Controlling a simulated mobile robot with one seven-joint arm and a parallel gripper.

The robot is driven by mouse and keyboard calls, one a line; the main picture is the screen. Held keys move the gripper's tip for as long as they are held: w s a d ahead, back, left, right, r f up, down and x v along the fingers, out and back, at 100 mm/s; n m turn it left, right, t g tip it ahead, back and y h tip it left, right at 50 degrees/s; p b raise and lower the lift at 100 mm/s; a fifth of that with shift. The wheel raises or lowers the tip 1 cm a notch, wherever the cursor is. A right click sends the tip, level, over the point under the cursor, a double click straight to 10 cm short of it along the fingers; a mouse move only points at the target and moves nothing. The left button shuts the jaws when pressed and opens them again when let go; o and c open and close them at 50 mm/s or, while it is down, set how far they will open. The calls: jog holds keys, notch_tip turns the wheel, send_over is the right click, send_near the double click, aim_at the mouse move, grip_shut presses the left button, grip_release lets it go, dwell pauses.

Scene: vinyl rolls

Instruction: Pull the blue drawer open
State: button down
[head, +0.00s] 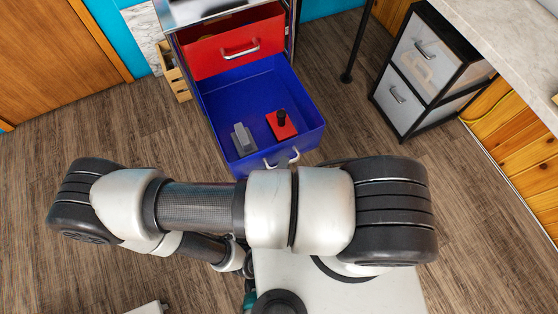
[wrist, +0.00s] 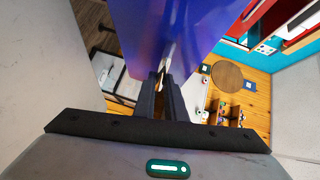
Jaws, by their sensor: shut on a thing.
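The blue drawer (head: 262,90) stands pulled well out below a red drawer in the head view. A grey object (head: 242,139) and a red block with a black knob (head: 282,123) lie inside it. Its pale metal handle (head: 282,160) shows on the front, partly hidden by my arm. In the wrist view, my gripper (wrist: 163,84) is shut on the handle (wrist: 167,58), with the blue drawer front (wrist: 165,30) just beyond. In the head view my arm hides the gripper.
The red drawer (head: 230,45) above is out a little less. A black-framed unit with pale drawers (head: 420,70) stands to the right, beside a counter (head: 510,40). A thin dark post (head: 358,45) stands between. Wooden floor (head: 110,140) at the left is clear.

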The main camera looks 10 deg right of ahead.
jog(key=c, duration=1.8)
grip_release()
jog(key=v, duration=1.7)
jog(key=shift+s, duration=0.25)
jog(key=shift+a, duration=0.1)
